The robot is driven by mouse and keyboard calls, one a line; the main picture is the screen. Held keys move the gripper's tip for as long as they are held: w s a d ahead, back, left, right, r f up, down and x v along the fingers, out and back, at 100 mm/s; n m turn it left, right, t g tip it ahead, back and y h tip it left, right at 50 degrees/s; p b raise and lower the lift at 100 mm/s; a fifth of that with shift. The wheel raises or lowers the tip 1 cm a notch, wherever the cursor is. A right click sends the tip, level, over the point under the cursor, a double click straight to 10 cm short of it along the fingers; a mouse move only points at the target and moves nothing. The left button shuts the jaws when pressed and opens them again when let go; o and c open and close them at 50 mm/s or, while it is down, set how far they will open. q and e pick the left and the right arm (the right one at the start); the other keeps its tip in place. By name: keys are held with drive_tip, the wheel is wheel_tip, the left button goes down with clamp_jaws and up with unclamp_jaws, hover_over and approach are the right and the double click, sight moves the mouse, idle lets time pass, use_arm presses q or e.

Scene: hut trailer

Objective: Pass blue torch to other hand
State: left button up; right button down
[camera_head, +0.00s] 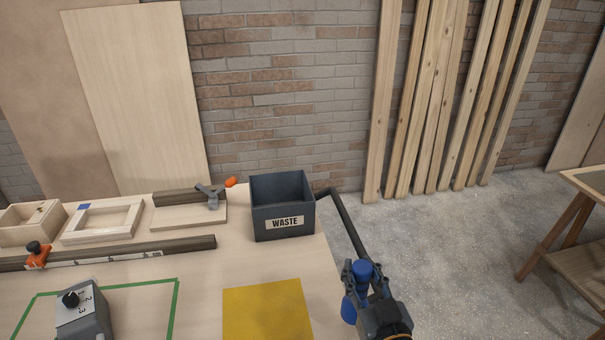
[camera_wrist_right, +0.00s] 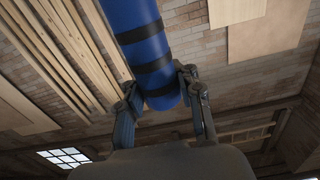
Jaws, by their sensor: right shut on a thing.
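The blue torch (camera_head: 349,309) is in my right gripper (camera_head: 362,277), off the right edge of the workbench in the head view. In the right wrist view the torch (camera_wrist_right: 144,45) is a blue cylinder with black bands. The fingers of the right gripper (camera_wrist_right: 162,100) are shut on it near its rounded end, one on each side. The torch's other end runs out of the top of that view. My left gripper is in neither view.
The workbench (camera_head: 205,264) carries a dark waste bin (camera_head: 283,228), a yellow mat (camera_head: 268,312), a grey dial box (camera_head: 84,318), a dark bar (camera_head: 130,252) and a wooden frame (camera_head: 102,222). Planks (camera_head: 437,100) lean on the brick wall. Another wooden table (camera_head: 573,245) stands right.

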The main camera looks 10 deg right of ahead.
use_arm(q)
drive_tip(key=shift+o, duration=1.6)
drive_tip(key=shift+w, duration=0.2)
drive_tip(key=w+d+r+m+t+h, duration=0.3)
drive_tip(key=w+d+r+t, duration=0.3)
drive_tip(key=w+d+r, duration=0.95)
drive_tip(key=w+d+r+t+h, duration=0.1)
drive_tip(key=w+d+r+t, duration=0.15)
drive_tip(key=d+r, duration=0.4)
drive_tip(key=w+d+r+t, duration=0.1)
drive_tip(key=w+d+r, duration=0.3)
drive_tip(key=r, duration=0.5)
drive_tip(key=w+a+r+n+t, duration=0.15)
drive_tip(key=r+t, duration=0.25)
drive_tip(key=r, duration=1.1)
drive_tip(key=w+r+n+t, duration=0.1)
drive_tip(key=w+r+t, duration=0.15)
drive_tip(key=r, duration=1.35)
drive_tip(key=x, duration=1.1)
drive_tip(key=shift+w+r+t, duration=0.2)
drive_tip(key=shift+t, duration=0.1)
use_arm(e)
drive_tip(key=a+r+n+g+y, duration=0.3)
drive_tip(key=a+n+g+y, duration=0.4)
drive_tip(key=a+y, duration=0.1)
drive_tip(key=a+r+n+g+y, duration=0.4)
drive_tip(key=a+n+g+y, duration=0.3)
drive_tip(key=a+n+y, duration=0.1)
drive_tip(key=shift+n+y, duration=0.3)
drive_tip(key=shift+y, duration=0.5)
